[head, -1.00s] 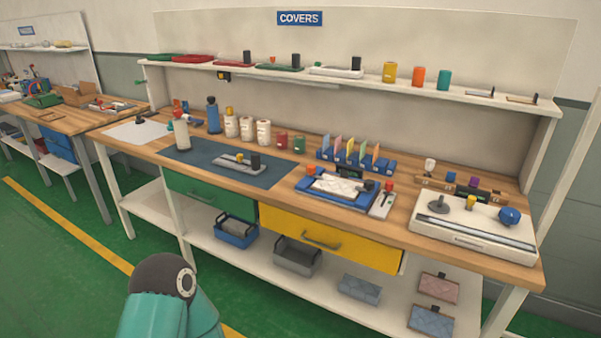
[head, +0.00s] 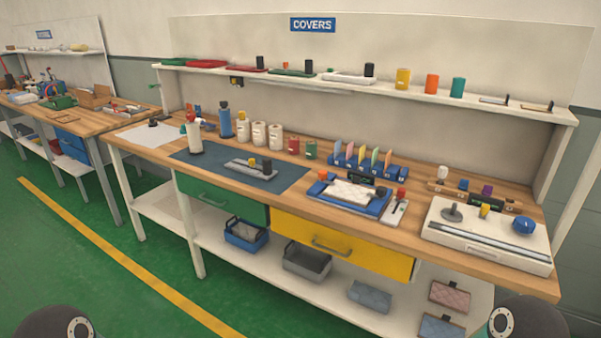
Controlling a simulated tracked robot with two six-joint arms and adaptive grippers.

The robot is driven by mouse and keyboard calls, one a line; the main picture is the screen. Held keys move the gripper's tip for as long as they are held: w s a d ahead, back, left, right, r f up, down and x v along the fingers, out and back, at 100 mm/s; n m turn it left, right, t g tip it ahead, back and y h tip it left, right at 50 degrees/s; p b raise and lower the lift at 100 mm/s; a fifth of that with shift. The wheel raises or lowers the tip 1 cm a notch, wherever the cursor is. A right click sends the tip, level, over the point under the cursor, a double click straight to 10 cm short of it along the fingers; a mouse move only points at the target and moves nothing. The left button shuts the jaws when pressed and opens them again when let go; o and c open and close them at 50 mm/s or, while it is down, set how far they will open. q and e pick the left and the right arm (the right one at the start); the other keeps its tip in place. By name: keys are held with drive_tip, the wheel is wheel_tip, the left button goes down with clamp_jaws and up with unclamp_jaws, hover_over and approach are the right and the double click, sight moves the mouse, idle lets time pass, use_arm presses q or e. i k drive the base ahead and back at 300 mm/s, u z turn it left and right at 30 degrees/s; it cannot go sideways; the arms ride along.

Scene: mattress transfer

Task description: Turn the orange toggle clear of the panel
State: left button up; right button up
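A blue frame (head: 379,208) lies on the wooden bench with a pale quilted panel (head: 352,192) in it. A small orange-red piece (head: 322,175) stands at the frame's back left corner. Another orange-red knob (head: 401,193) stands on a narrow white block (head: 395,213) right of the frame. Both are small, and I cannot tell for sure which is the toggle or how it is turned. Neither gripper is in view. Only dark rounded parts of my arms show at the bottom left and bottom right edges, well in front of the bench.
A white machine (head: 485,235) with knobs stands at the bench's right end. A colored card rack (head: 368,163) stands behind the frame. A blue-grey mat (head: 285,180) lies to the left. A shelf (head: 480,101) runs above. Green floor lies open in front.

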sight(322, 175)
drive_tip(key=u, duration=0.1)
drive_tip(key=i, duration=1)
drive_tip(key=z, duration=0.05)
